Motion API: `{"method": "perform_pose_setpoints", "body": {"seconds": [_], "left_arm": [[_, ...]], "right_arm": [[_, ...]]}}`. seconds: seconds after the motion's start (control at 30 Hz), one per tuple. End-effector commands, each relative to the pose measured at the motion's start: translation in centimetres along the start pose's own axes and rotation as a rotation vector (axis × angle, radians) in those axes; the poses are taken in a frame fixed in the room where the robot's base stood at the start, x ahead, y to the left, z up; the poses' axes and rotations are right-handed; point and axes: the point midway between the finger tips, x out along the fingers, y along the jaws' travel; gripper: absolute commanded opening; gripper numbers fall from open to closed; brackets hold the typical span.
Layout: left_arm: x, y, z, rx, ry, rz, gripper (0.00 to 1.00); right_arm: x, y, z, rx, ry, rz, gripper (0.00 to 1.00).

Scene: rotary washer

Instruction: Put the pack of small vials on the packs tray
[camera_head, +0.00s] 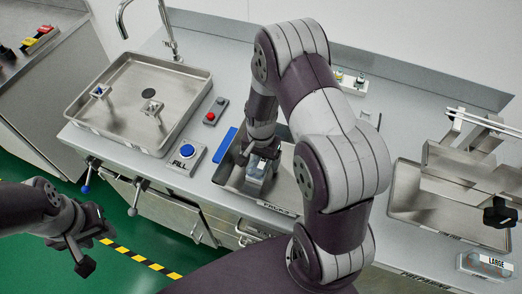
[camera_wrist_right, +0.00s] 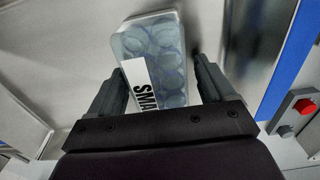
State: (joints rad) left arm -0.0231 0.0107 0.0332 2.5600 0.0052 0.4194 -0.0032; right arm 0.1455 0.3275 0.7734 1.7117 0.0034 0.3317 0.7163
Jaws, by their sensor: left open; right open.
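The pack of small vials, a clear box of round bluish vials with a white label reading "SMA", is in the right wrist view (camera_wrist_right: 158,60). In the head view the pack (camera_head: 257,171) is partly hidden by my right gripper (camera_head: 262,158). Whether the pack rests fully on the tray floor is hard to tell. My left gripper (camera_head: 94,245) is open and empty at the lower left, off the counter.
A steel basin (camera_head: 140,72) with a faucet is at the left. A "FILL" button box (camera_head: 187,157) and a red-button box (camera_head: 215,111) stand left of the tray. A steel apparatus (camera_head: 470,165) and a "LARGE" pack (camera_head: 488,264) are at the right. My right arm hides the middle.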

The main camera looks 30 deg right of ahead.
Motion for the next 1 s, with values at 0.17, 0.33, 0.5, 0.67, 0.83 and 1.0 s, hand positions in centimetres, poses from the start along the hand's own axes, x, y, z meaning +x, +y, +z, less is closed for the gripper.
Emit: {"method": "perform_pose_setpoints", "body": {"seconds": [0.17,0.33,0.5,0.67,0.83,1.0], "left_arm": [[0.6,0.0,0.1,0.000,0.000,0.000,0.43],[0.9,0.0,0.1,0.000,0.000,0.000,0.43],[1.1,0.0,0.1,0.000,0.000,0.000,0.43],[1.1,0.0,0.1,0.000,0.000,0.000,0.43],[1.1,0.0,0.1,0.000,0.000,0.000,0.43],[1.1,0.0,0.1,0.000,0.000,0.000,0.43]], "right_arm": [[-4.5,-0.1,-0.2,0.000,0.008,-0.007,0.82],[-8.8,-0.1,-0.1,0.000,0.006,-0.005,0.82],[-11.3,-0.1,0.0,-0.004,0.004,-0.004,0.82],[-13.2,0.5,3.0,-0.264,0.030,-0.023,0.82],[-14.5,2.2,8.0,-0.706,0.088,-0.049,0.82],[-14.6,3.3,9.9,-0.886,0.114,-0.055,0.82]]}}
